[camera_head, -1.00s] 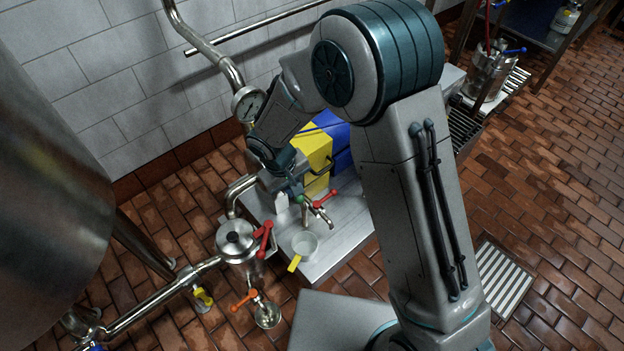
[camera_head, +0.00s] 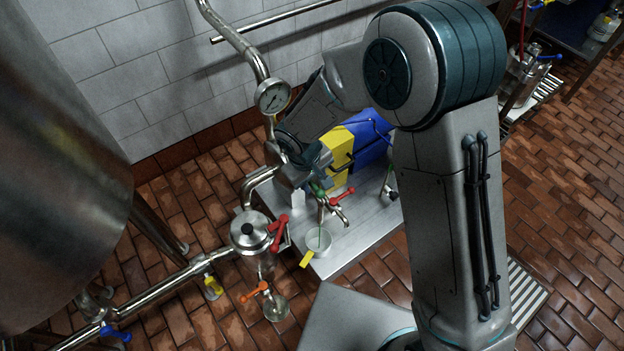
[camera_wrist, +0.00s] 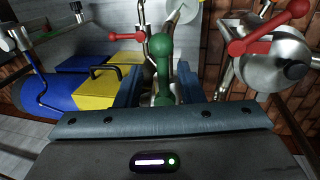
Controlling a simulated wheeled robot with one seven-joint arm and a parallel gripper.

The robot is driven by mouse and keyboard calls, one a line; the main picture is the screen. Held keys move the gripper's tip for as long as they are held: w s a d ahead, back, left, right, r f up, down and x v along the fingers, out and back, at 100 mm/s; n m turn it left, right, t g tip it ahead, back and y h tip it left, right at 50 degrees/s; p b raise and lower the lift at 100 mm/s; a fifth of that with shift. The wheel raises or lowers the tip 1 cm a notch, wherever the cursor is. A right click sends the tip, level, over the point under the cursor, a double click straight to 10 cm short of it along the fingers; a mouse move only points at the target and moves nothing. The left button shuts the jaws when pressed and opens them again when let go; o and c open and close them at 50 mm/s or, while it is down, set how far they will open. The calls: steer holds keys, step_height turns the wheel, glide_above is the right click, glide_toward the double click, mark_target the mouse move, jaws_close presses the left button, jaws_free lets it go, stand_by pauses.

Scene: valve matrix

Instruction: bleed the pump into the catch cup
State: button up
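The blue and yellow pump (camera_head: 345,150) sits on a metal plinth, partly hidden by my arm. My gripper (camera_head: 316,180) is low beside it. In the wrist view, my gripper (camera_wrist: 160,88) is open, with a finger on each side of a green valve handle (camera_wrist: 161,65); gaps show beside the handle. The green handle also shows in the head view (camera_head: 318,190). A red-handled valve (camera_head: 343,196) sits just right of it. The pale catch cup (camera_head: 319,244) with a yellow tab stands below the spout. A thin green line shows at the cup; I cannot tell what it is.
A lidded steel pot (camera_head: 249,232) with a red lever (camera_head: 279,233) stands left of the plinth. An orange-handled valve (camera_head: 254,292) is below it. A pressure gauge (camera_head: 272,97) is on the wall pipe. A large tank (camera_head: 60,180) fills the left side.

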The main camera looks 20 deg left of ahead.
steer(key=shift+s, duration=0.1)
step_height(320, 180, up, 14)
steer(key=s+a+p, duration=0.1)
steer(key=s+p, duration=0.1)
steer(key=p, duration=0.1)
steer(key=shift+a+f, duration=0.2)
steer(key=shift+f, duration=0.05)
steer(key=shift+s, duration=0.1)
stand_by(1.2)
